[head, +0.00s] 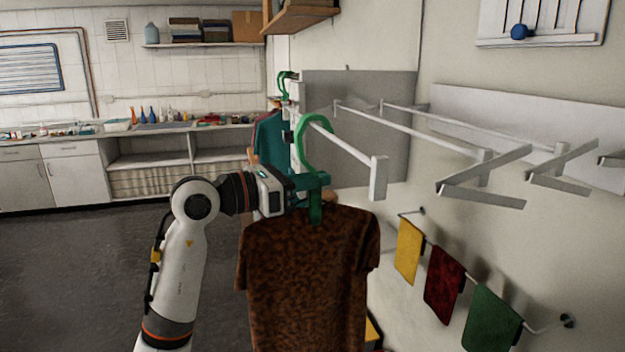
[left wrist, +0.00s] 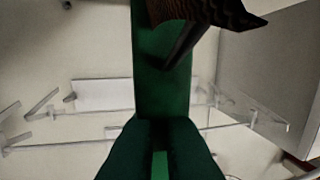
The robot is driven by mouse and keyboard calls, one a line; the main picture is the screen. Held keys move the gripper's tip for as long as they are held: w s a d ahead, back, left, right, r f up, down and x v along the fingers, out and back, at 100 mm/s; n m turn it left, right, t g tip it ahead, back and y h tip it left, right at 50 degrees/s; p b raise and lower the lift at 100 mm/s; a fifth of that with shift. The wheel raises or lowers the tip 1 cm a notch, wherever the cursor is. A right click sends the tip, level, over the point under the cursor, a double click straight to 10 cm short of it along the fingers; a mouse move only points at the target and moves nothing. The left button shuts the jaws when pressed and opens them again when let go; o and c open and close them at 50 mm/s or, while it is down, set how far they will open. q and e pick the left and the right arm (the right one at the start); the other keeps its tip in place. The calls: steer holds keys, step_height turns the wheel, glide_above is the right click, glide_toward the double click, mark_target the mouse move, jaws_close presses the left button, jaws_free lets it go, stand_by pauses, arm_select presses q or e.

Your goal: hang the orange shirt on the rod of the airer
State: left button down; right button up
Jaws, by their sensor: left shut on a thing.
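The orange shirt, seen as a mottled orange-brown shirt (head: 308,285), hangs upright from a green hanger (head: 316,122). My left gripper (head: 316,186) is shut on the hanger's neck, just above the collar. The hanger's hook overlaps the near rod of the airer (head: 340,145) in the head view; I cannot tell whether it rests on the rod. In the left wrist view the green hanger (left wrist: 160,75) runs up from between my dark fingers (left wrist: 160,140), with a bit of shirt (left wrist: 205,10) at the top. My right gripper is not in view.
A teal shirt (head: 270,140) hangs behind, left of the rod. More white rods and brackets (head: 485,185) of the airer stick out to the right. Yellow, red and green cloths (head: 409,250) hang on a low rail. The floor at left is clear.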

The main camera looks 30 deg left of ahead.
arm_select(q)
steer(key=c, duration=1.5)
jaws_free()
steer(key=shift+s+a+f, duration=0.1)
steer(key=shift+s+a, duration=0.1)
steer(key=shift+s, duration=0.1)
steer(key=b+v, duration=0.5)
steer(key=v, duration=0.6)
steer(key=shift+s, duration=0.2)
